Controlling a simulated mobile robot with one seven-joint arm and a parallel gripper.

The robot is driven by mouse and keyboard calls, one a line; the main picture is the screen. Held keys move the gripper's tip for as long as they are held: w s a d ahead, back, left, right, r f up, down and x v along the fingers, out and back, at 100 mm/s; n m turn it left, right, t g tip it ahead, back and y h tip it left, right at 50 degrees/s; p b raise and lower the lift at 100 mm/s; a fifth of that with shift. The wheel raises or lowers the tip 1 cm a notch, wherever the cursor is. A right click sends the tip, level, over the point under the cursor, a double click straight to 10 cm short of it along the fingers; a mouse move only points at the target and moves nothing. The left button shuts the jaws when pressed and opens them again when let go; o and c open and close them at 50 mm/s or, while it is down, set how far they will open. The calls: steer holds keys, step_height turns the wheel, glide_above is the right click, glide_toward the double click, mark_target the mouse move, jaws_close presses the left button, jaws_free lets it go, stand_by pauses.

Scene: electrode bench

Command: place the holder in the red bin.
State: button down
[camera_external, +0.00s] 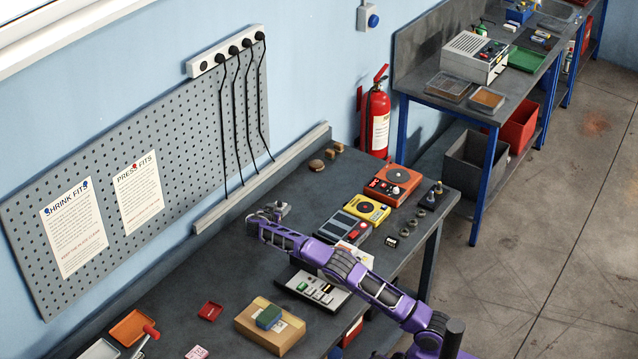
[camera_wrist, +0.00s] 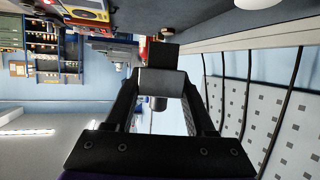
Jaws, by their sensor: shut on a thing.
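My gripper (camera_external: 268,214) is at the far left end of my purple arm, over the back part of the dark bench near the wall. It is shut on a small grey piece (camera_external: 283,207), which I take for the holder; its shape is hard to make out. A red bin (camera_external: 518,125) stands on the lower shelf of the far bench, beside a grey bin.
A yellow meter (camera_external: 368,209), an orange-red device (camera_external: 393,185) and a grey device (camera_external: 344,228) sit right of my gripper. Cables (camera_external: 243,110) hang down the pegboard behind.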

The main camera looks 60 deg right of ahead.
steer(key=s+a+f+n+t+y, duration=0.1)
steer(key=a+f+n+t+y, duration=0.6)
steer(key=a+f+n+t, duration=0.15)
steer(key=s+a+r+n+t+y, duration=0.1)
steer(key=s+a+n+y, duration=0.25)
steer(key=s, duration=0.35)
steer(key=s+a+r+n+y, duration=0.2)
steer(key=s+a+n+y, duration=0.1)
steer(key=s+a, duration=0.25)
steer(key=w+a+r+n+y, duration=0.35)
steer(key=w+a+r, duration=0.3)
steer(key=w, duration=0.25)
steer(key=n+g+y+b, duration=0.2)
steer(key=n+g+y, duration=0.6)
steer(key=n+y, duration=0.15)
glide_above(211, 312)
step_height(211, 312, down, 6)
steer(key=shift+h, duration=0.55)
step_height(211, 312, down, 5)
steer(key=shift+r+b, duration=0.1)
steer(key=shift+b, duration=0.55)
steer(key=shift+f+b, duration=0.5)
steer(key=shift+f, duration=2.1)
